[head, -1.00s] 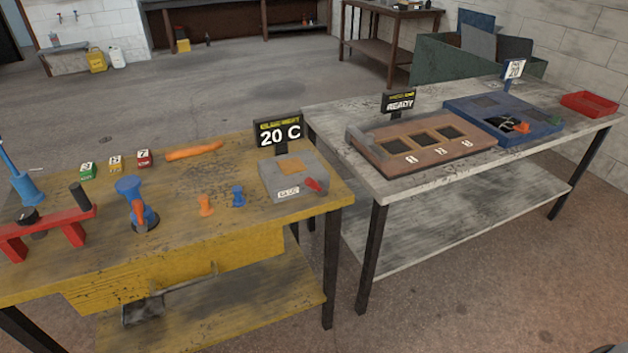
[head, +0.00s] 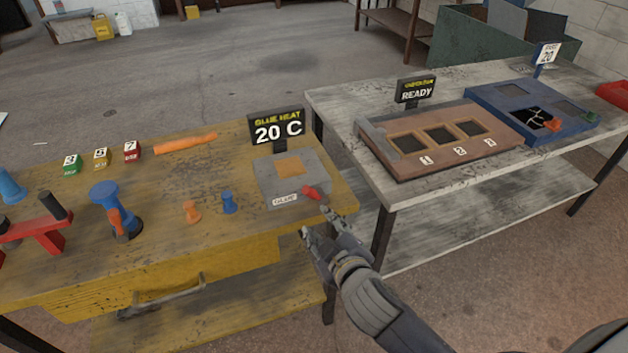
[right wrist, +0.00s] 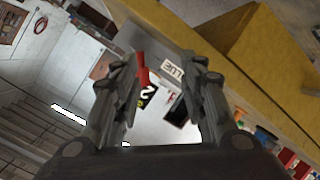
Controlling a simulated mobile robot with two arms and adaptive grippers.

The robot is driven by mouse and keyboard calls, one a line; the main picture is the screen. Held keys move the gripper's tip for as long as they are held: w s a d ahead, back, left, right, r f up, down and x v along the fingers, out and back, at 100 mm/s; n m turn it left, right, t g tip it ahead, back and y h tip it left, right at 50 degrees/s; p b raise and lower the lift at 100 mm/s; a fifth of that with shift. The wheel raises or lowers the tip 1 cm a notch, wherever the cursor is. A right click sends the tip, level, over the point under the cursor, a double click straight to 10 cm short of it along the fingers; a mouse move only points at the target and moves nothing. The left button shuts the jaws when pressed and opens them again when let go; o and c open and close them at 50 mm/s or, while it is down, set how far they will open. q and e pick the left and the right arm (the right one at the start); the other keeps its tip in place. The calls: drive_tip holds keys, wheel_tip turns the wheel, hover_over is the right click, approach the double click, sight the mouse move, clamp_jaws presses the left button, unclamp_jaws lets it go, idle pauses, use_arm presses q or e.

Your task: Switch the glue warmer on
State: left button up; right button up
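The glue warmer (head: 265,182) is a grey box with an orange top pad, at the right end of the yellow bench. Its red switch lever (head: 312,192) sticks out at the front right corner. The sign (head: 277,129) behind it reads "GLUE HEAT 20 C". My right gripper (head: 316,220) is open and empty, just in front of and below the lever, apart from it in the head view. In the right wrist view the red lever (right wrist: 143,72) shows between the spread fingers, beyond them. My left gripper is not in view.
The yellow bench (head: 220,250) also holds orange and blue pegs, small numbered blocks, an orange stick and a red stand. A grey table (head: 345,110) to the right bears a brown slotted board with a "READY" sign and a blue tray (head: 490,97).

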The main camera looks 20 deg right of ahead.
sight(312, 195)
drive_tip(key=shift+t, duration=0.4)
drive_tip(key=w, duration=0.7)
drive_tip(key=w+p, duration=0.1)
drive_tip(key=w, duration=0.2)
drive_tip(key=shift+w+d+r, duration=0.15)
drive_tip(key=shift+d+r, duration=0.05)
drive_tip(key=shift+r, duration=0.2)
clamp_jaws()
